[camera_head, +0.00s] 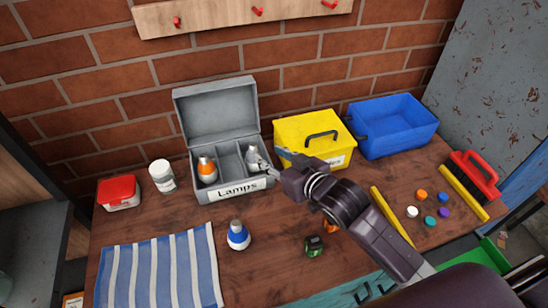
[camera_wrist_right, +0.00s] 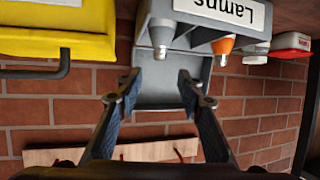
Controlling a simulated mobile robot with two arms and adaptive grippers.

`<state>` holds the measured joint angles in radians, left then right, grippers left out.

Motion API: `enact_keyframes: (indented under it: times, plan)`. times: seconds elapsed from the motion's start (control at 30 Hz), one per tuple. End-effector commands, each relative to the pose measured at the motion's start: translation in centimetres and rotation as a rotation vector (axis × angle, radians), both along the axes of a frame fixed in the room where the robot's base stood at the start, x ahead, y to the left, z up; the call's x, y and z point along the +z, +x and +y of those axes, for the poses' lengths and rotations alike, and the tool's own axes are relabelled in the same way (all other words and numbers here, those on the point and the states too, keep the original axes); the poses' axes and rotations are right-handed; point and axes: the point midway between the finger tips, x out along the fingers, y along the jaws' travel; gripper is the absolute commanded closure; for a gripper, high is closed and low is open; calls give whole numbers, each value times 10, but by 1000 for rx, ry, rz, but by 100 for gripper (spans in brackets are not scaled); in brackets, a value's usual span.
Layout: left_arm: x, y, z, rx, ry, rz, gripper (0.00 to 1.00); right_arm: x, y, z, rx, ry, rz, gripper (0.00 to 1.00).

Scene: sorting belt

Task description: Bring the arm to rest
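My right gripper (camera_head: 271,158) is at the right end of the open grey lamp box (camera_head: 243,187), labelled "Lamps". In the right wrist view, the gripper (camera_wrist_right: 159,76) has its fingers spread with nothing between the tips. A white-grey lamp (camera_head: 252,157) stands in the right compartment, close to the fingers; it also shows in the wrist view (camera_wrist_right: 160,32). An orange lamp (camera_head: 207,170) stands in the left compartment. A blue and white lamp (camera_head: 238,236) stands on the table in front of the box. My left gripper is not in view.
A yellow toolbox (camera_head: 301,131) and blue bin (camera_head: 395,127) stand right of the lamp box. A white jar (camera_head: 162,176) and red-lidded tub (camera_head: 119,193) stand left. A striped cloth (camera_head: 160,270) lies front left. Yellow strips, coloured caps and a red brush (camera_head: 475,173) lie right.

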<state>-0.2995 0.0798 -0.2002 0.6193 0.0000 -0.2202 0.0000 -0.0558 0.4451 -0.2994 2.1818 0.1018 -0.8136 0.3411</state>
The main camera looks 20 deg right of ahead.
Motion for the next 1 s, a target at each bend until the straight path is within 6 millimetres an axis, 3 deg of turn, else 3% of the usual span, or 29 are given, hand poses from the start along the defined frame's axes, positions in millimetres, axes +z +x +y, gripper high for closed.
enact_keyframes:
  times: [0.67,0.77,1.0]
  plan:
    - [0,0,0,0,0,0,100,5,-8,-2,0,0,-1,65]
    - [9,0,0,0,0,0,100,14,-8,-2,0,0,-1,65]
    - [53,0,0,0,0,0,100,57,-8,-2,0,0,-1,65]
